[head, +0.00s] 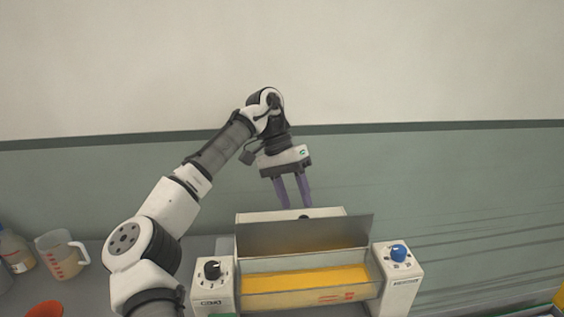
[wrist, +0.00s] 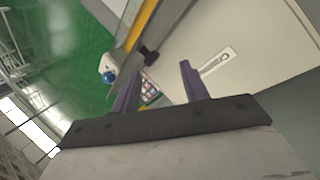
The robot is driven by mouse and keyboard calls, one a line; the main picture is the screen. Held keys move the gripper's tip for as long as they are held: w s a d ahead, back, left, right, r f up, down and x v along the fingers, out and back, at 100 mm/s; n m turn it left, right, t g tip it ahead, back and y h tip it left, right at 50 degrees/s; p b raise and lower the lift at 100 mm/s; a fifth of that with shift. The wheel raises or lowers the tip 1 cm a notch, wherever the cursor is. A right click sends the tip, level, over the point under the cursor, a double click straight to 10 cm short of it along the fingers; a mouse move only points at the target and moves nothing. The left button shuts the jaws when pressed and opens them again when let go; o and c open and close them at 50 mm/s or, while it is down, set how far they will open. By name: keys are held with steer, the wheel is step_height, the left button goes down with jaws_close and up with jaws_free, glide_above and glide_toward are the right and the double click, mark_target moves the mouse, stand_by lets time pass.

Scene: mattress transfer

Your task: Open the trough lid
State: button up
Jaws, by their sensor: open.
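The trough (head: 245,300) holds a yellow-orange liquid and stands between two white end blocks. Its flat grey lid (head: 303,236) is raised, tilted up along the back of the trough, with the liquid exposed in front. A small black knob (head: 305,217) shows at the lid's top edge; a black knob (wrist: 148,55) also shows in the wrist view, just beyond the fingertips. My gripper (head: 294,205) points down above and behind the lid's top edge. Its two purple fingers (wrist: 160,70) are apart with nothing held between them.
A black dial (head: 212,270) sits on the left block and a blue dial (head: 398,253) on the right block. A measuring jug (head: 62,254), a bottle (head: 14,250) and an orange-red item (head: 44,309) stand at the left.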

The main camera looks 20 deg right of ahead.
steer(key=v, duration=0.9)
steer(key=shift+w+a+r, duration=0.2)
steer(key=shift+r, duration=0.1)
